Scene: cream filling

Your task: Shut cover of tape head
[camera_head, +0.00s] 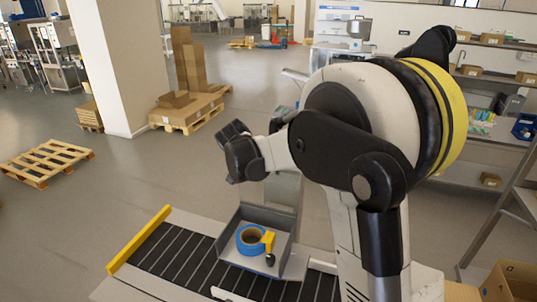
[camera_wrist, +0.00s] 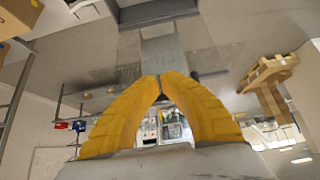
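The tape head (camera_head: 283,222) is a grey, open-topped housing over the dark conveyor, with its inside exposed. A blue tape roll (camera_head: 250,251) and a small yellow part (camera_head: 268,240) show inside it. A grey upright panel (camera_head: 283,190) stands behind the housing; I cannot tell whether it is the cover. My gripper (camera_wrist: 160,76) shows in the wrist view with its yellow fingertips meeting and nothing visible held. A pale grey block (camera_wrist: 163,55) lies beyond the tips; I cannot tell what it is. In the head view my arm is raised above the tape head and the fingers cannot be made out.
The black roller conveyor (camera_head: 178,252) runs beneath the tape head, with a yellow end bar (camera_head: 138,240) at left. Wooden pallets (camera_head: 47,162) and a white pillar (camera_head: 116,65) stand farther left. Shelves with boxes (camera_head: 473,71) and a cardboard box (camera_head: 508,284) are at right.

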